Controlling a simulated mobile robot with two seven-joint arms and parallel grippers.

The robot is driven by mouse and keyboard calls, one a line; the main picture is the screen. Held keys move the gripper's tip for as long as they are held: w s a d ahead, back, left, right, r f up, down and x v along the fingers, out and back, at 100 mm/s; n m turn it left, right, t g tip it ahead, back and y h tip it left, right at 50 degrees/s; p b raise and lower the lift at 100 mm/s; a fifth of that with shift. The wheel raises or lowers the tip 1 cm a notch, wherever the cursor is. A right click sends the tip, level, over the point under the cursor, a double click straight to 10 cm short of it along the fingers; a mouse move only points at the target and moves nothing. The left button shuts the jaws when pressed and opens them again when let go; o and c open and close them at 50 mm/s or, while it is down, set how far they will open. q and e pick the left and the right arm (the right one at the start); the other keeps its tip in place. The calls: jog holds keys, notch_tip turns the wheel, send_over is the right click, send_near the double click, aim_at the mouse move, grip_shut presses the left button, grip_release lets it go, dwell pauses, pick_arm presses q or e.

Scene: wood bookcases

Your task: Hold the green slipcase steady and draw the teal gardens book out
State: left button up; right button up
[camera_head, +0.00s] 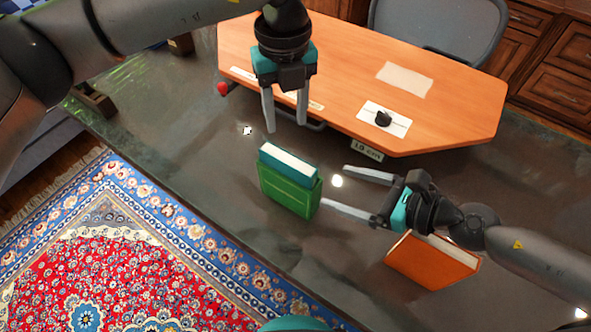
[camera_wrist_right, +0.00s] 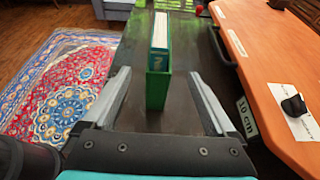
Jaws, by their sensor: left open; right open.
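The green slipcase (camera_head: 288,193) stands on the dark table, and it also shows in the right wrist view (camera_wrist_right: 157,90). The teal gardens book (camera_head: 287,164) sits in it with its teal cover and white page edges standing out above the slipcase; it shows in the right wrist view too (camera_wrist_right: 159,38). My left gripper (camera_head: 286,128) is open and points down just above and behind the book, touching nothing visible. My right gripper (camera_head: 334,186) is open to the right of the slipcase, its fingers pointing toward it. In the right wrist view the slipcase stands ahead, between the fingers' lines (camera_wrist_right: 160,85).
An orange slipcase (camera_head: 432,262) with a book stands at the right, below my right arm. An orange wooden board (camera_head: 350,70) with papers and a black knob lies behind. A patterned rug (camera_head: 110,250) covers the floor beyond the table's near left edge.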

aim_at(289, 172)
jog(key=shift+x, duration=7)
jog(key=shift+r, duration=0.15)
grip_shut()
pick_arm(q)
jog(key=shift+o, duration=1.6)
jog(key=shift+n, duration=0.5)
jog(key=f+n, duration=0.2)
jog(key=f, duration=0.2)
jog(key=f+n, duration=0.2)
jog(key=f, duration=0.2)
jog(key=f+n, duration=0.2)
jog(key=f, duration=0.2)
jog(key=shift+w+a+f, duration=0.15)
jog(key=shift+w+a, duration=0.1)
jog(key=shift+a, duration=0.1)
